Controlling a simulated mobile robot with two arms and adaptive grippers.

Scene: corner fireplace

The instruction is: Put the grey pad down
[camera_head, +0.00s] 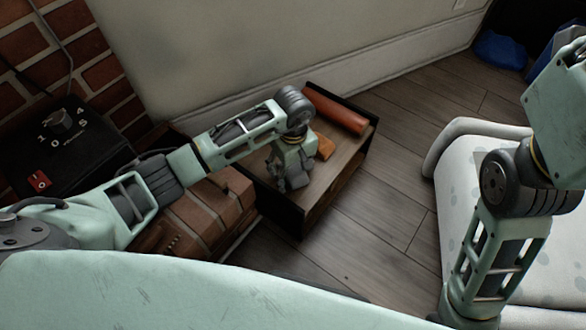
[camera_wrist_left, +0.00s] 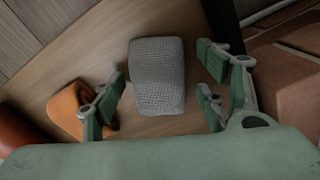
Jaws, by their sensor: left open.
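The grey pad (camera_wrist_left: 157,75) shows in the left wrist view, a light, textured block with rounded edges. It lies on a wooden surface (camera_wrist_left: 110,47), between my left gripper's spread fingers and apart from them. My left gripper (camera_head: 290,182) hangs over the wooden top of a low, dark-sided box or table (camera_head: 335,180) in the head view. It is open, and its fingers also show in the left wrist view (camera_wrist_left: 162,88). In the head view I cannot make out the pad; the gripper seems to hide it. My right arm shows at the right, but its gripper is out of view.
An orange folded item (camera_head: 325,147) and a red-orange cylinder (camera_head: 338,108) lie on the same top. A pale cushioned seat (camera_head: 455,150) is at the right. Bare floor (camera_head: 385,215) lies between.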

